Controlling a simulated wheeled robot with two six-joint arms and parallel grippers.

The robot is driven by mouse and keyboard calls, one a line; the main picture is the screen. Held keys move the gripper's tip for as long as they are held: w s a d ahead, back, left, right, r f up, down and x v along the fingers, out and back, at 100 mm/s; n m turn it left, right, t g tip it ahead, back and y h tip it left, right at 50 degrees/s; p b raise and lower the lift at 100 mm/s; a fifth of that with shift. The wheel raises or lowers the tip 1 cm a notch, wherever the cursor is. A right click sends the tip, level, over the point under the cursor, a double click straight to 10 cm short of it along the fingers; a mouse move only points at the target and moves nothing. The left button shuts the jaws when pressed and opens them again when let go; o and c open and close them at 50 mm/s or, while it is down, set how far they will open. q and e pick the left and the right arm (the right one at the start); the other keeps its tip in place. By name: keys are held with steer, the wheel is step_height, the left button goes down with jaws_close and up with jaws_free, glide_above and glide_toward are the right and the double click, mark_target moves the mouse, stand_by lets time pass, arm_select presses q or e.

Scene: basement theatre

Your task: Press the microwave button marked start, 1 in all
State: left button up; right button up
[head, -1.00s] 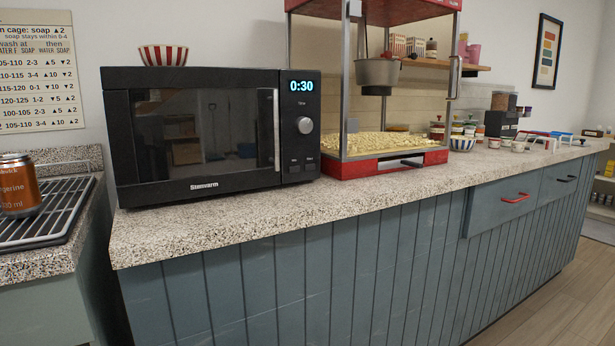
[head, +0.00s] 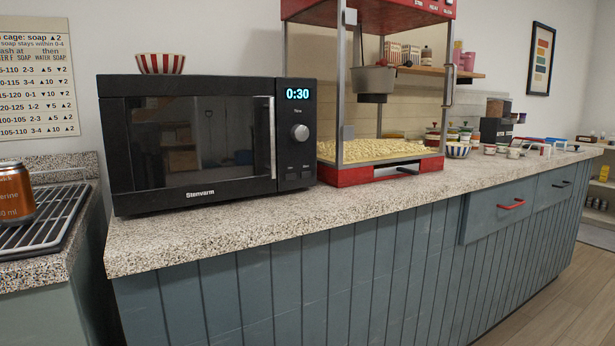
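The black microwave (head: 195,192) stands on the speckled counter at the left, its door shut. Its display (head: 297,94) reads 0:30 in blue digits. A round silver knob (head: 300,132) sits below the display. Low on the panel are small dark buttons (head: 298,172); their markings are too small to read here. A vertical silver handle (head: 272,138) is at the door's right edge. Neither of my grippers is in view.
A red popcorn machine (head: 385,170) stands right of the microwave. A striped bowl (head: 160,64) sits on top of the microwave. An orange can (head: 14,194) stands on a rack (head: 45,225) at the left. The counter's front strip (head: 240,222) is clear.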

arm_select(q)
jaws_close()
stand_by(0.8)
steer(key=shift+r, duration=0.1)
